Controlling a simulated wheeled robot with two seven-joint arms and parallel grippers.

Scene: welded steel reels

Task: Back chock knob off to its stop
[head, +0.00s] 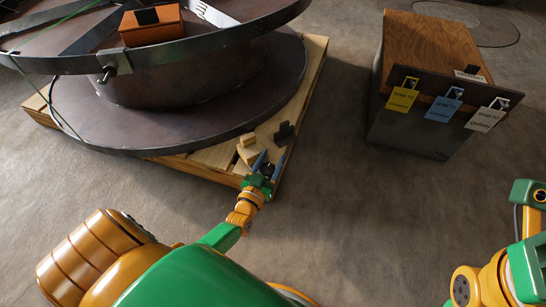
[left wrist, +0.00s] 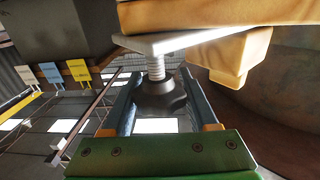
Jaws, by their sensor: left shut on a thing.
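The wood chock (head: 247,150) sits at the front right edge of the pallet, beside the big steel reel (head: 200,115). In the left wrist view, the chock (left wrist: 242,55) has a metal plate (left wrist: 175,40) under it, and a short threaded stem (left wrist: 157,68) runs from the plate to the black chock knob (left wrist: 160,97). A length of bare thread shows between knob and plate. My left gripper (head: 263,165) is shut on the knob, with one finger on each side. In the head view the knob is small and dark between the fingers.
The wooden pallet (head: 312,75) bears the reel. A dark block (head: 285,133) stands near the chock. An orange box (head: 152,26) lies on the reel. A cabinet (head: 412,135) with yellow, blue and white tags stands at right. Floor between is clear.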

